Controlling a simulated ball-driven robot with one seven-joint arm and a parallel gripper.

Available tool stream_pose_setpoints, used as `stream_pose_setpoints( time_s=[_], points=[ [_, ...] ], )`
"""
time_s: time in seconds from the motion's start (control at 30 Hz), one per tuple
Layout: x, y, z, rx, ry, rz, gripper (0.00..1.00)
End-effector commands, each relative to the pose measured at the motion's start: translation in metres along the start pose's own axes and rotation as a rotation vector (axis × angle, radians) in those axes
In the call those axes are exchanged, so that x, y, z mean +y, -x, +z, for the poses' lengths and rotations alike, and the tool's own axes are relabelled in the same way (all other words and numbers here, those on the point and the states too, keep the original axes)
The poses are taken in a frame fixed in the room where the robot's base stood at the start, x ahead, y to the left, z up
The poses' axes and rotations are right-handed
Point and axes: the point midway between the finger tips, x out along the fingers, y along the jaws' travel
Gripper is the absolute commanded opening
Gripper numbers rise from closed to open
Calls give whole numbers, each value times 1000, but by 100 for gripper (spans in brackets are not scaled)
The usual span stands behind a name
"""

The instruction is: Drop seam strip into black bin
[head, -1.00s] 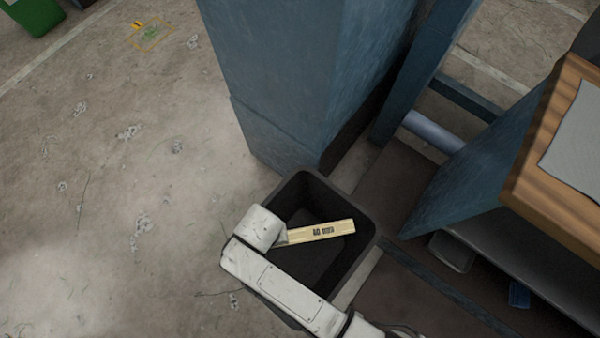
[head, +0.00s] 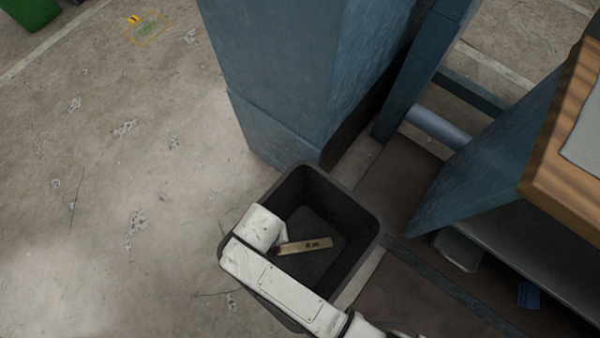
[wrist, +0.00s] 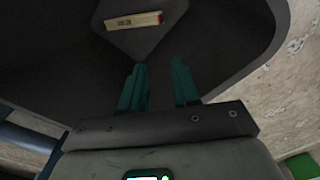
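The seam strip (head: 305,246) is a small pale yellow bar with dark print. It appears smaller and darker than before, down inside the black bin (head: 362,222). In the wrist view the strip (wrist: 134,21) lies at the bin's floor, beyond the fingertips and apart from them. My gripper (wrist: 160,72) shows two teal fingers, parted with nothing between them, pointing into the bin (wrist: 230,60). In the head view my white arm covers the bin's near left side and hides the fingers.
A blue metal pillar (head: 285,80) stands right behind the bin. A wooden-topped bench (head: 565,160) is at the right, with a shelf below it. A green bin (head: 30,12) is at the far upper left. The concrete floor at left is open.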

Motion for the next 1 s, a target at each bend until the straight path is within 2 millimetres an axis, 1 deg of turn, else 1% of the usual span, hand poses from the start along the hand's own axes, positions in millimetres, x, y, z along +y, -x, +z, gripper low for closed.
stream_pose_setpoints(
  time_s=[0.27, 0.37, 0.47, 0.7, 0.8, 0.9, 1.0],
  points=[
    [0, 0, 0, 0, 0, 0, 35],
    [0, 7, 0, 1, -1, -1, 35],
    [0, 20, -1, 2, -2, -2, 35],
    [0, 68, -1, 3, -2, -3, 35],
    [0, 84, 0, 1, -2, -1, 35],
    [0, 97, 0, 1, -1, -1, 35],
    [0, 105, 0, 1, -1, -1, 35]
  ],
)
